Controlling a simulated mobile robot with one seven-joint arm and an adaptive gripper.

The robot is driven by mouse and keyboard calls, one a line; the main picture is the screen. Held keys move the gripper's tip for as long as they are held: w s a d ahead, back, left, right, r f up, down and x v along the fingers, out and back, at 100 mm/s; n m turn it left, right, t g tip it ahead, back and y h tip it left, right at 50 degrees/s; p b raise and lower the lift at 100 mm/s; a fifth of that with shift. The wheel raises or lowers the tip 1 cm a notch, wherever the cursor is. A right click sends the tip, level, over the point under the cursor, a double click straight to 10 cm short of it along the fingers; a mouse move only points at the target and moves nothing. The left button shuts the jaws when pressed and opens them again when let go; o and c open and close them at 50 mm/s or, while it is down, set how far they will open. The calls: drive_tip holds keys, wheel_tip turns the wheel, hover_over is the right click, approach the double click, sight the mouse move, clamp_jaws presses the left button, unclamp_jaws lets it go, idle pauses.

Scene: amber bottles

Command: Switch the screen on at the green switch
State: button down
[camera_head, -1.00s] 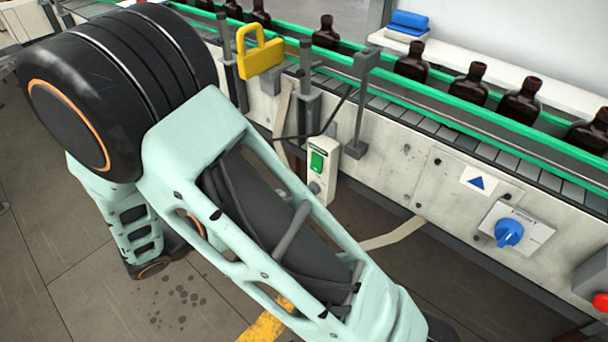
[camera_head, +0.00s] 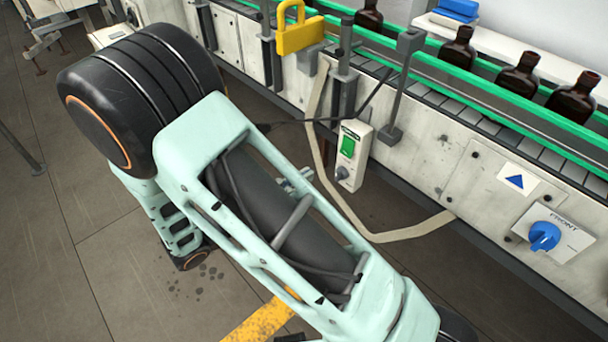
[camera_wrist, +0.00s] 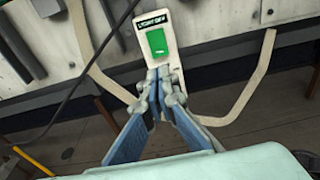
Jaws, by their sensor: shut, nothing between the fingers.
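The green switch (camera_head: 347,147) is on the front of a narrow white box (camera_head: 352,165) by the conveyor's side, right of my arm. In the wrist view the green switch (camera_wrist: 157,41) is near the top middle, below a dark label. My gripper (camera_wrist: 164,76) is shut and empty, its tips just below the green switch and over the lower part of the box. I cannot tell whether the tips touch the box. In the head view my arm hides most of my gripper. I cannot make out a screen.
A yellow padlock shape (camera_head: 298,32) and grey posts stand by the conveyor. A beige strap (camera_head: 345,212) and dark cable hang near the box. A blue knob (camera_head: 544,236) is at right. Amber bottles (camera_head: 518,75) stand on the green-railed conveyor.

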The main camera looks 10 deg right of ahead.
sight(345, 153)
drive_tip(key=b+x, duration=0.1)
drive_tip(key=x, duration=1)
drive_tip(key=shift+d, duration=0.1)
drive_tip(key=shift+f, duration=0.1)
drive_tip(key=shift+w+d+f+h+b, duration=0.25)
drive_tip(key=shift+f+h+b, duration=0.1)
drive_tip(key=shift+b, duration=0.4)
drive_tip(key=shift+r, duration=0.25)
drive_tip(key=shift+s+a, duration=0.15)
drive_tip(key=shift+a, duration=0.05)
drive_tip(key=f+p+v, duration=0.1)
drive_tip(key=f+v, duration=0.1)
drive_tip(key=v, duration=1.1)
drive_tip(key=shift+s+f, duration=0.2)
drive_tip(key=shift+f, duration=0.15)
